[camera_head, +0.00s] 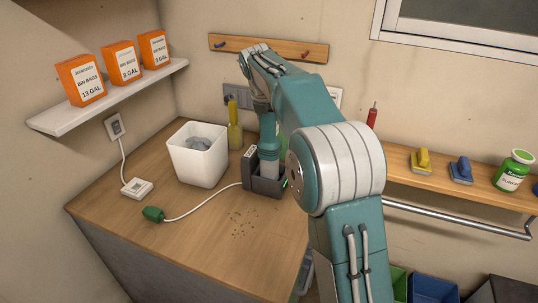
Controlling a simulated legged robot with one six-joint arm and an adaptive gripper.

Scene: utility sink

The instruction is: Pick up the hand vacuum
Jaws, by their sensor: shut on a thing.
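The hand vacuum (268,160), teal with a pale grey lower part, stands upright at its dark charging dock (264,186) on the wooden counter. My arm reaches over from the right and bends down at the wall. My gripper (262,106) is at the upper part of the vacuum and is shut on it. The fingers are small and partly hidden by my own arm, and the vacuum's lower end is hidden in the dock. I cannot tell whether it is seated or slightly lifted.
A white bin (199,160) stands left of the dock, with a yellow bottle (235,128) behind. A white cord runs from the dock to a green plug (153,214). Dark crumbs (244,222) lie in front. A shelf (110,95) with orange boxes is left; a wooden ledge (400,160) is right.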

